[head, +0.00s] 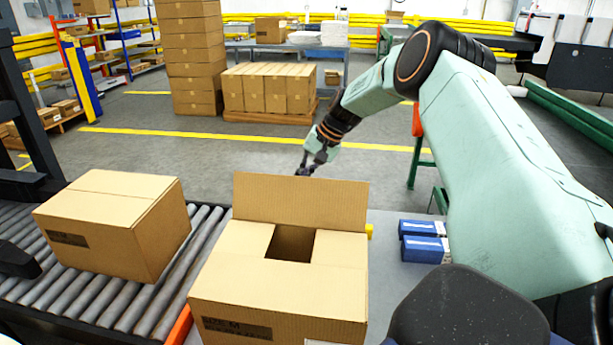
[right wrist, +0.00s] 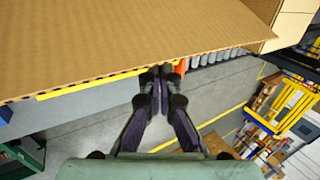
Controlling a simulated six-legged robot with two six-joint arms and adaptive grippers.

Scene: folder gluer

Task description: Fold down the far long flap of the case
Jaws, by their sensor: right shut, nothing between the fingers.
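The case (head: 280,285) is an open brown carton on a grey table in the head view. Its far long flap (head: 300,200) stands up, leaning slightly back. The near long flap (head: 280,275) lies flat, and the short side flaps lie inward, leaving a dark opening in the middle. My right gripper (head: 304,168) is beyond the far flap, just above its top edge in the picture. In the right wrist view its fingertips (right wrist: 160,72) are together and empty, close to the flap's edge (right wrist: 120,72); whether they touch is unclear. My left gripper is not seen.
A closed carton (head: 110,225) sits on the roller conveyor (head: 75,300) to the left. Blue boxes (head: 424,240) lie on the table (head: 390,285) right of the case. Stacked cartons (head: 268,90) stand farther back. The floor behind the table is clear.

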